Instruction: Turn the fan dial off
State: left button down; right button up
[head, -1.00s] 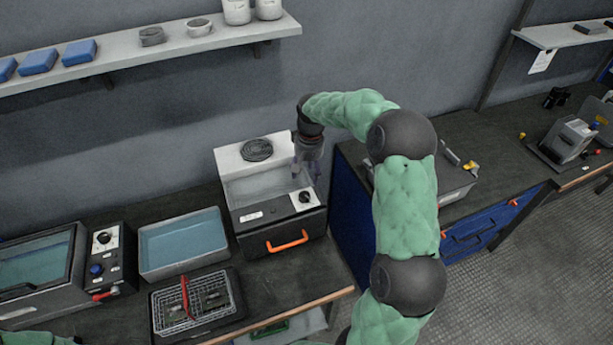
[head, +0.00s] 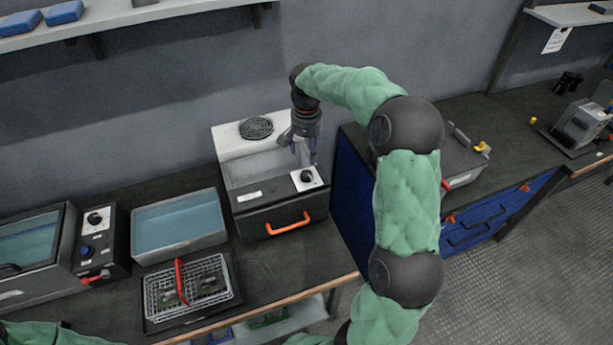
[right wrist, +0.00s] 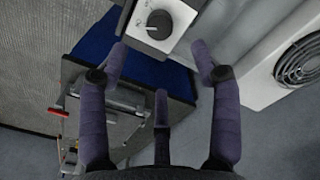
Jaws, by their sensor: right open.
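The fan dial (head: 306,177) is a round black knob on a white plate at the right of the top of a grey box with an orange handle (head: 288,224). The dial also shows in the right wrist view (right wrist: 159,20), at the top centre, with its pointer line visible. My right gripper (head: 303,160) hangs just above and behind the dial, pointing down. In the right wrist view its purple fingers (right wrist: 160,60) are spread, with nothing between them, and apart from the dial. Only a green part of my left arm shows at the bottom left; its gripper is out of view.
The fan grille (head: 256,128) sits on the box's white back part. A tray of blue liquid (head: 180,228), a wire basket (head: 190,286) with a red handle and another box with black and blue knobs (head: 97,240) stand to the left. A blue cabinet (head: 352,180) stands right.

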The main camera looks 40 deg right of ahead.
aim_at(307, 173)
notch_tip(307, 173, down, 10)
jog(key=b, duration=0.2)
jog(key=shift+f+b, duration=0.2)
jog(key=shift+b, duration=0.1)
jog(key=shift+c, duration=0.3)
